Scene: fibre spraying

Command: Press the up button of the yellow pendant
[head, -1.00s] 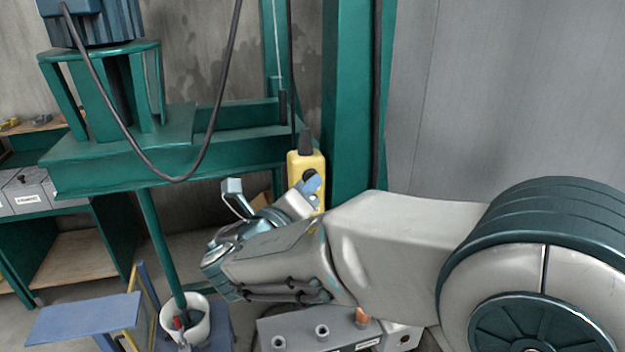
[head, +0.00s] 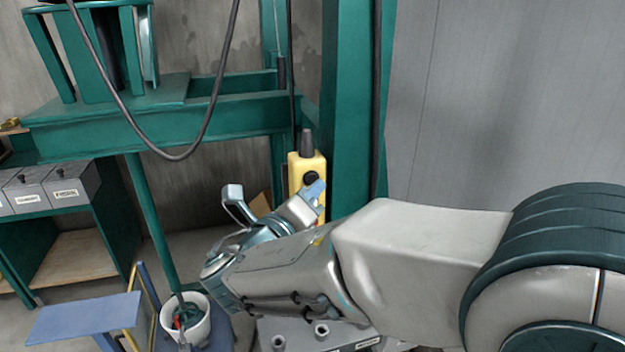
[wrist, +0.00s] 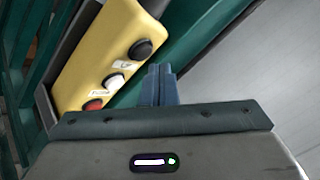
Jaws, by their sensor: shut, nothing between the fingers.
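The yellow pendant (head: 296,170) hangs upright on a black cable beside the green column in the head view. Its black upper button (head: 311,178) shows just above my gripper (head: 316,190), which hides the lower part of the face. In the wrist view the pendant (wrist: 95,50) is tilted and carries a black button (wrist: 140,49) beside an arrow label, a white button (wrist: 113,81) and a red button (wrist: 93,104). My gripper (wrist: 159,70) is shut and empty. Its fingertips appear just beside the black and white buttons; I cannot tell whether they touch the pendant.
A white bucket (head: 198,330) and blue platform (head: 85,318) stand low at left.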

